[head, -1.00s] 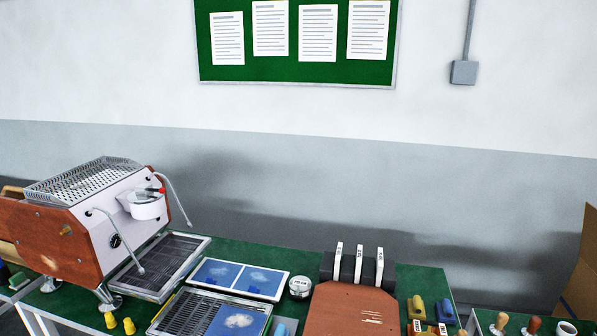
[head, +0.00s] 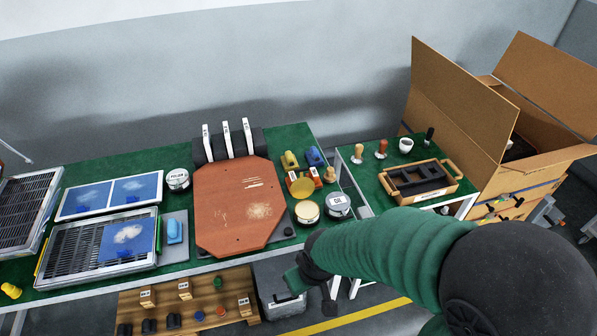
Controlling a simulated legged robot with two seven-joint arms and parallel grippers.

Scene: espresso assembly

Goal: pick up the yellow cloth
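A yellow rolled-up piece (head: 290,160), which looks like the yellow cloth, lies on the green table near its back right corner. A blue roll (head: 314,157) is close on its right, and small orange-red labelled holders (head: 299,183) are just in front. My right gripper (head: 312,288) is low at the table's front edge, well in front of the yellow roll and apart from it. It is small and dark, and I cannot tell whether its fingers are open. My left gripper is not in view.
A brown board (head: 235,205) lies left of the rolls. A yellow round dish (head: 303,188) and round tins (head: 338,205) stand between the rolls and my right arm. A side table holds a wooden tray (head: 420,181); open cardboard boxes (head: 470,110) stand at right.

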